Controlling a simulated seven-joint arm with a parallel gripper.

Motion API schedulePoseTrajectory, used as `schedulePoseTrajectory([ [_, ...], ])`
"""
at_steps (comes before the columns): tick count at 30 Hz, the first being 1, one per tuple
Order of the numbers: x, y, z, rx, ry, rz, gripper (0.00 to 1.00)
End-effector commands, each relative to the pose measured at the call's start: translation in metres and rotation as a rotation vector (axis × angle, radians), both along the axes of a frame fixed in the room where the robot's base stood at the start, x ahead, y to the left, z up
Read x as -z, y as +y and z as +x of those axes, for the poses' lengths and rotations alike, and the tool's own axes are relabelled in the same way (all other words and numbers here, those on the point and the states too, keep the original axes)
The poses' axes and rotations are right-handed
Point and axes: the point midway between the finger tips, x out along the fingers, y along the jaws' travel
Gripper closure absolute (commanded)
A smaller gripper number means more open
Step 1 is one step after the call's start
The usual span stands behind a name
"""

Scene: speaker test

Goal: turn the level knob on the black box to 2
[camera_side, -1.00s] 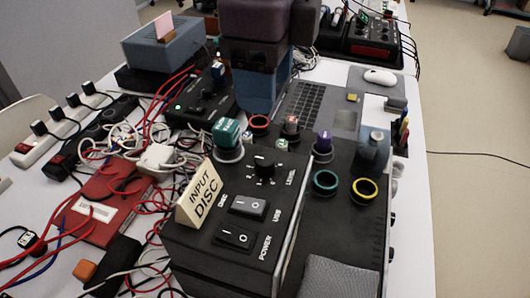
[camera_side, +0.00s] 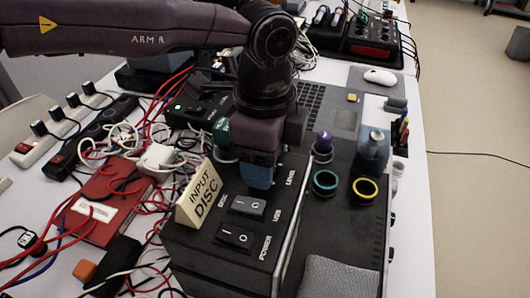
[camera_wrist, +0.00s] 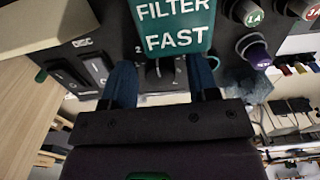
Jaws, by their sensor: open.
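The black box (camera_side: 210,250) stands at the front of the table with its lettered panel facing up. My gripper (camera_side: 258,180) is over the LEVEL end of the panel in the side view and hides the level knob there. In the wrist view the dark level knob (camera_wrist: 160,74) shows between the two blue fingers of my open gripper (camera_wrist: 162,84), one on each side. I cannot tell whether the fingers touch it. A "2" mark shows just beyond the knob's left side. The knob's pointer direction is not clear.
A green FILTER FAST block (camera_wrist: 175,22) stands close beyond the knob. An INPUT DISC sign (camera_side: 198,195) and rocker switches (camera_side: 248,206) are on the box. Teal (camera_side: 325,182) and yellow (camera_side: 365,189) rings lie to the right. Red and white cables crowd the left.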

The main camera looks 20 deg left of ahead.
Motion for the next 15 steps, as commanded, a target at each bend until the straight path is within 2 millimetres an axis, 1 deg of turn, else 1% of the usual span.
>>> schedulePoseTrajectory([
  [3, -0.0001, 0.0000, 0.0000, 0.000, 0.000, 0.000, 0.46],
  [8, -0.0004, 0.0001, 0.0000, 0.000, 0.000, 0.000, 0.82],
  [9, -0.0004, 0.0001, 0.0000, 0.000, 0.000, 0.001, 0.92],
  [10, -0.0004, 0.0001, 0.0000, 0.000, 0.000, 0.001, 0.95],
  [15, -0.0006, 0.0001, -0.0002, -0.006, 0.001, 0.001, 0.95],
])
